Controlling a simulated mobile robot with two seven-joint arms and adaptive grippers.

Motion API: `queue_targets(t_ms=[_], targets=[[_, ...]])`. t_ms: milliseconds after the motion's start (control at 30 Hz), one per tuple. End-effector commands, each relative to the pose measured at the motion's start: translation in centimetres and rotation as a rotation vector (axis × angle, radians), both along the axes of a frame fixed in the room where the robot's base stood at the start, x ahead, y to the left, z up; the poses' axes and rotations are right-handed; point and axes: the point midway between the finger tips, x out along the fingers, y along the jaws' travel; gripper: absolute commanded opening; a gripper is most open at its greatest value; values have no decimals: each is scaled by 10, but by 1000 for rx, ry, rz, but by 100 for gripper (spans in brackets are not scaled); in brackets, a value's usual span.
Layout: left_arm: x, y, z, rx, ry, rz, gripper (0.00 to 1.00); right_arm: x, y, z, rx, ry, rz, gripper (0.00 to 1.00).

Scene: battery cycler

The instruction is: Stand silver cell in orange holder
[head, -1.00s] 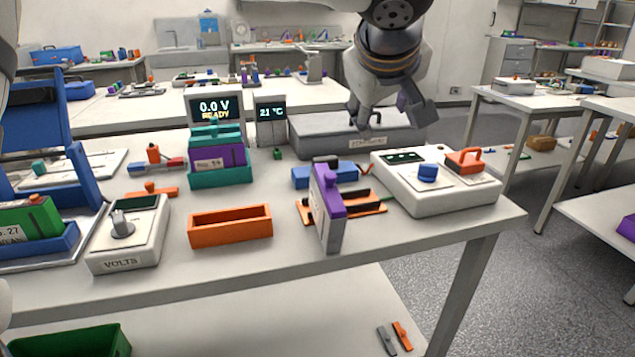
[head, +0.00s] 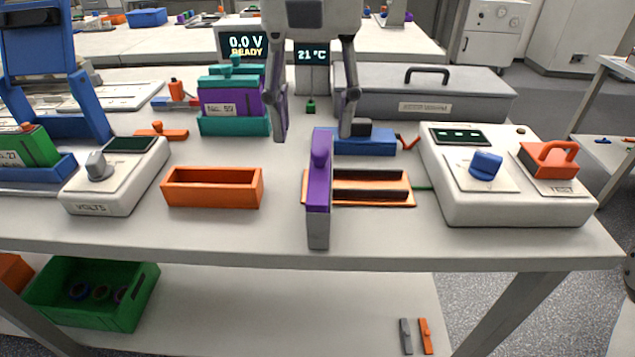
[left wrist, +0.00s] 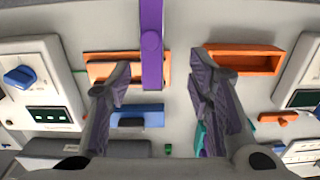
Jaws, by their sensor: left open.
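The cell (head: 318,228) has a silver-grey lower body and a purple top with a round knob. In the left wrist view, the cell's purple top (left wrist: 152,70) and the holder (left wrist: 240,66) also show. My left gripper (head: 313,130) points down, open and empty, its fingers apart above and behind the cell.
A white meter (head: 115,178) stands left of the holder. A white tester (head: 500,205) with a blue knob is at the right. Behind are a teal rack (head: 235,125) with cells, a blue block (head: 365,142) and a grey case (head: 430,103). Bare table separates holder and cell.

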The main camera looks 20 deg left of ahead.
Motion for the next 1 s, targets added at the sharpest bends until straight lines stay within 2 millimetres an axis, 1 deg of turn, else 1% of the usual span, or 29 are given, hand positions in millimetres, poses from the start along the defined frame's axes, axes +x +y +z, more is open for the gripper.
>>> queue_targets(t_ms=[33,167,300,400,500,667,700,767,800,900,1000], targets=[[1,0,-13,-2,10,0,47,-4,0,-4,0,12,0,39],[0,-1,-28,-3,6,-2,47,-5,0,-6,0,19,0,39],[-3,-9,-56,-3,11,-4,47,-11,0,-11,0,38,0,39],[-3,-10,-71,-4,8,-2,47,-14,0,-14,-1,47,2,39],[-3,-10,-76,-4,3,-2,47,-14,0,-15,-1,49,2,39],[-3,-10,-74,-4,0,-1,47,-13,0,-14,-1,46,2,39],[-3,-10,-74,-4,0,-1,42,-13,0,-14,-1,46,2,39],[-3,-10,-74,-4,0,-2,29,-13,0,-14,-1,46,2,39],[-3,-10,-74,-4,0,-2,19,-13,0,-14,-1,46,2,39],[-3,-10,-74,-4,0,-2,0,-13,0,-14,-1,46,2,39],[-3,-10,-74,-4,0,-2,0,-13,0,-14,-1,46,2,39]])
